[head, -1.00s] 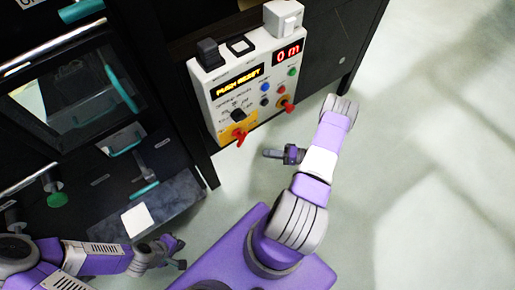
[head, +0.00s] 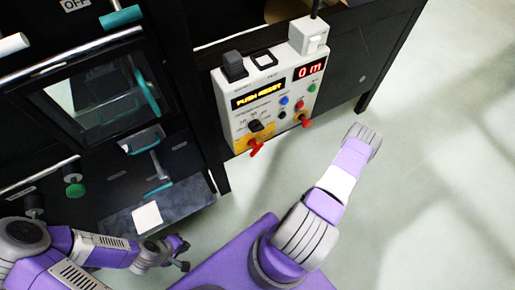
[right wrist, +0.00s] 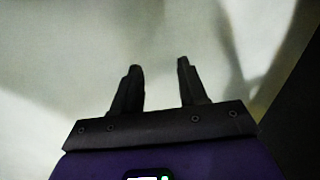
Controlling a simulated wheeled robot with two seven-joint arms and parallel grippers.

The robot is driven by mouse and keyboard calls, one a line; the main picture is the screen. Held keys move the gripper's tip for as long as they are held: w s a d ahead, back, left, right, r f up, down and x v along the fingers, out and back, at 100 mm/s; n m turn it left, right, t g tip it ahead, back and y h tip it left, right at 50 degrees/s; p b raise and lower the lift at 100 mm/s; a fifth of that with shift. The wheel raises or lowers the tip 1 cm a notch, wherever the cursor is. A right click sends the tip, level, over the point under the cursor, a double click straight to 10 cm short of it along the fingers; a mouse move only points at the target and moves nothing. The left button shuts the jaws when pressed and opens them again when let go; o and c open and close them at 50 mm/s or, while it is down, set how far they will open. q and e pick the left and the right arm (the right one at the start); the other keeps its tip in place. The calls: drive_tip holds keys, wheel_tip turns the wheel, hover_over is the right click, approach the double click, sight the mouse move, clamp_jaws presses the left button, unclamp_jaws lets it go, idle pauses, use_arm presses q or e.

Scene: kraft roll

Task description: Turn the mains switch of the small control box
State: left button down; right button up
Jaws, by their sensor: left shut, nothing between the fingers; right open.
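The small control box (head: 240,117) is a white panel on the black machine frame in the head view. It has a lit "PUSH RESET" display (head: 259,95) and a red "0 m" readout (head: 309,69). A red handle (head: 256,147) sits on a yellow plate at its lower left, which looks like the mains switch. A black rotary knob (head: 255,126) is just above. My left gripper (head: 184,257) is shut and empty, low and left of the box. My right gripper (right wrist: 159,65) is open and empty over pale floor in the right wrist view; the head view does not show its fingers.
A second red knob (head: 304,121) and small coloured buttons are at the box's right. A black machine with a window (head: 95,98) and teal handles stands at left. A white square (head: 147,216) lies on a dark ledge below it. The floor (head: 440,170) at right is clear.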

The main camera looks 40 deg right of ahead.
drive_tip(key=s+a+r+m+g+y, duration=0.2)
drive_tip(key=s+a+r+y, duration=0.15)
drive_tip(key=a, duration=0.55)
drive_tip(key=s+a+r+m+g+y, duration=0.2)
drive_tip(key=s+a+y, duration=0.2)
drive_tip(key=a, duration=0.5)
drive_tip(key=w+a+r+m+t+y+p, duration=0.1)
drive_tip(key=w+a+r+m+t+y, duration=0.15)
drive_tip(key=w+a+r+y, duration=0.35)
drive_tip(key=w+a+r+m+t, duration=0.4)
drive_tip(key=r+m+t, duration=0.1)
drive_tip(key=r, duration=0.3)
drive_tip(key=m+t+h+p, duration=0.1)
drive_tip(key=m+t+h, duration=1.1)
drive_tip(key=m+h, duration=0.45)
approach(258, 151)
drive_tip(key=w+n, duration=0.1)
drive_tip(key=w, duration=0.3)
drive_tip(key=shift+g, duration=0.25)
drive_tip(key=w, duration=0.2)
drive_tip(key=w+d+b, duration=0.1)
drive_tip(key=w, duration=0.3)
drive_tip(key=shift+w+d, duration=0.35)
